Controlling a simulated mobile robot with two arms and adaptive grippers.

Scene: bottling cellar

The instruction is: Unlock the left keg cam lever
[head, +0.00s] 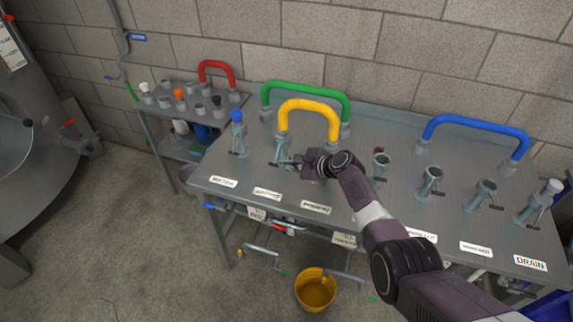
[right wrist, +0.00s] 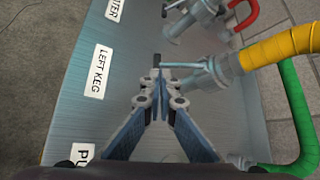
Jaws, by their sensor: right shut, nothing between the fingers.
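The left keg port (head: 281,150) is a grey metal fitting on the steel bench, with one end of the yellow hose (head: 309,105) on it. It also shows in the right wrist view (right wrist: 222,70), beside the "LEFT KEG" label (right wrist: 98,71). Its cam lever (right wrist: 182,65) is a thin grey bar sticking out from the fitting towards the label side. My right gripper (head: 299,161) is shut and empty, low over the bench. In the right wrist view its fingertips (right wrist: 157,78) are by the lever's free end; I cannot tell whether they touch. My left gripper is out of view.
The green hose (head: 306,88) arches behind the yellow one, and the blue hose (head: 476,128) spans the right. The water port (head: 237,136) stands left of the left keg. More fittings stand to the right. A yellow bucket (head: 315,290) is on the floor below.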

